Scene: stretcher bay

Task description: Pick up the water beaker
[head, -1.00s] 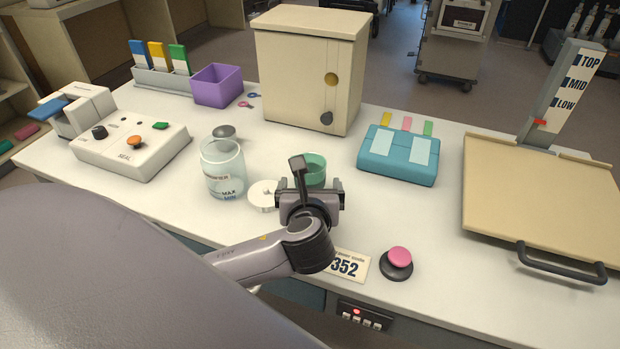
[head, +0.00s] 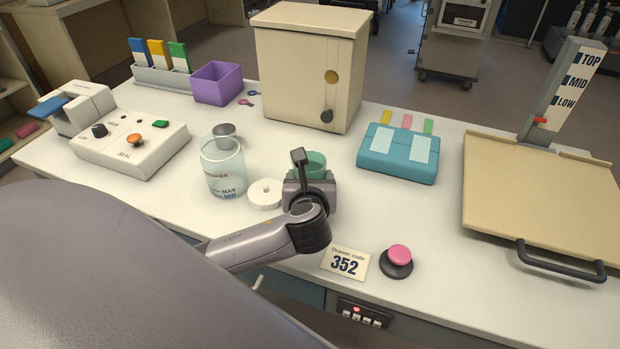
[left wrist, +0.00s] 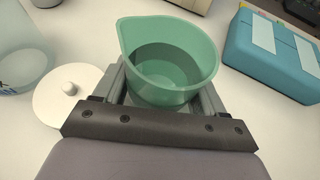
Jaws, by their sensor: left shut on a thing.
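The water beaker is a green cup with a pouring lip (left wrist: 170,55). In the head view the green beaker (head: 311,163) stands upright on the white counter, partly hidden behind my left gripper (head: 310,180). In the left wrist view my left gripper (left wrist: 168,92) has a finger on each side of the beaker and is shut on it. The inside of the beaker shows green; I cannot tell how much water it holds. My right gripper is not in view.
A clear jar (head: 222,168) and a white lid (head: 265,194) are left of the beaker. A beige cabinet (head: 300,75) stands behind, a teal case (head: 398,155) to the right. A pink button (head: 400,255) and a code card (head: 345,262) lie near the front edge.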

